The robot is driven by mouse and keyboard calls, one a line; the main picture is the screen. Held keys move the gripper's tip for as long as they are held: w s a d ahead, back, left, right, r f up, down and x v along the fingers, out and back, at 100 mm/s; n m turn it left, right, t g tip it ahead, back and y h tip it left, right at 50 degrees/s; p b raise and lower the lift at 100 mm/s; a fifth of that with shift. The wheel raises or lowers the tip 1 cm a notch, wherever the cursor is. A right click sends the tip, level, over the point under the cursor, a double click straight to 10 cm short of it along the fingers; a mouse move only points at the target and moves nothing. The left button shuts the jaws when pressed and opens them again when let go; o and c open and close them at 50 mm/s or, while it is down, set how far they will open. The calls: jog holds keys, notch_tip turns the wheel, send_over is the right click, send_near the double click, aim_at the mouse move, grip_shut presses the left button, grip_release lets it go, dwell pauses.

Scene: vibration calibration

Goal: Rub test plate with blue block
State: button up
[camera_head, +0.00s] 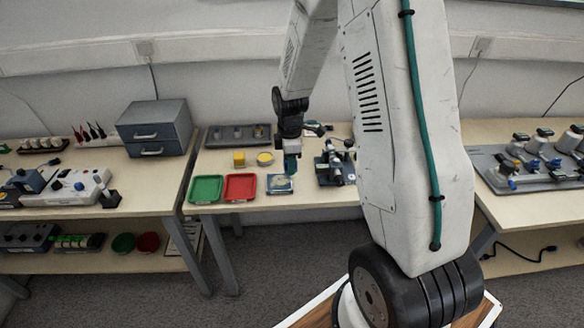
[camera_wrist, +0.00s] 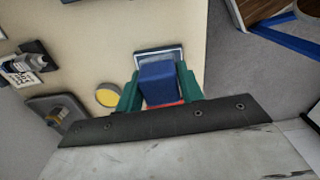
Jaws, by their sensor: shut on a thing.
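My gripper (camera_wrist: 160,92) has green fingers, which are shut on the blue block (camera_wrist: 158,82) in the wrist view. The test plate (camera_wrist: 166,53) is a pale square with a dark rim just beyond the block, and the block hides part of it. In the head view my gripper (camera_head: 291,165) points down over the test plate (camera_head: 280,184), near its back edge. The block is mostly hidden there. I cannot tell whether the block touches the plate.
A red tray (camera_head: 240,187) and a green tray (camera_head: 206,190) lie left of the plate. A dark device (camera_head: 334,165) stands close on the right. The table's front edge is near the plate.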

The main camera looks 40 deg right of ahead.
jog(key=shift+r, duration=1.15)
